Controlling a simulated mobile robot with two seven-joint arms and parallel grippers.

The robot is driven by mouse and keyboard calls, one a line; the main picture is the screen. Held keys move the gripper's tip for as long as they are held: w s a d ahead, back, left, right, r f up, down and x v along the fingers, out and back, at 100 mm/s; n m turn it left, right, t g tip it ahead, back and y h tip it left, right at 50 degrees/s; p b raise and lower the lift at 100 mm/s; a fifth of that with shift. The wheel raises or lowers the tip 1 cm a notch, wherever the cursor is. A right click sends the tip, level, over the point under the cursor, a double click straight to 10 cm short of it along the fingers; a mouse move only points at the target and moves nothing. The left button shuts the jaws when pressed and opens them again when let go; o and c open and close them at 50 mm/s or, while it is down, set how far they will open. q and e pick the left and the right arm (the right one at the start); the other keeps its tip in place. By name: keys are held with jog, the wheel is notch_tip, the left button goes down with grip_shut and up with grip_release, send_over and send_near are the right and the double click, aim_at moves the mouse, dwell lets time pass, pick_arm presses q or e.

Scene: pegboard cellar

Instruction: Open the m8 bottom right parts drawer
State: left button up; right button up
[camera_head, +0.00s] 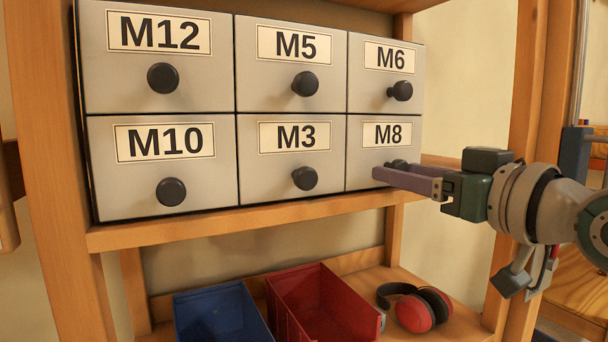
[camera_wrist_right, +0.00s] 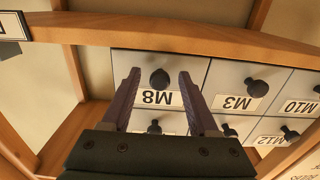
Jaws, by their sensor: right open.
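The M8 drawer (camera_head: 360,166) is at the bottom right of a grey drawer cabinet and is closed flush with its neighbours. Its round black knob (camera_head: 397,164) is partly hidden behind my right gripper (camera_head: 392,172). In the right wrist view the M8 drawer (camera_wrist_right: 189,99) appears upside down, and its knob (camera_wrist_right: 159,78) lies between the two open purple fingers of the right gripper (camera_wrist_right: 158,80). I cannot tell whether the fingers touch the knob. My left gripper is in neither view.
Drawers M12 (camera_head: 105,72), M5 (camera_head: 246,80), M6 (camera_head: 360,88), M10 (camera_head: 110,190) and M3 (camera_head: 247,167) are closed. On the lower shelf are a blue bin (camera_head: 215,310), a red bin (camera_head: 315,285) and red earmuffs (camera_head: 415,312). A wooden post (camera_head: 520,110) stands right.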

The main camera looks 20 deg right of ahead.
jog(key=shift+c, duration=0.2)
grip_shut()
dwell(0.3)
dwell(1.0)
